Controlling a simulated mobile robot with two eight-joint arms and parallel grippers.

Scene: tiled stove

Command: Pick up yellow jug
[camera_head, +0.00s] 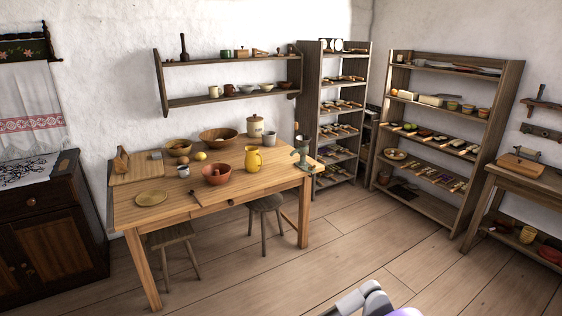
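The yellow jug (253,160) stands upright on the wooden table (240,189), toward its right part. It is just right of a reddish bowl (216,174) and in front of a grey cup (269,138). Nothing covers it. Part of my own arm shows at the bottom edge, right of the middle, far from the jug. Neither of my grippers shows.
A dark tool (302,151) stands at the table's right end. Two stools (264,207) stand under the front edge. Wooden shelves (492,140) line the right, and a dark cabinet (60,235) is at left. The floor in front is clear.

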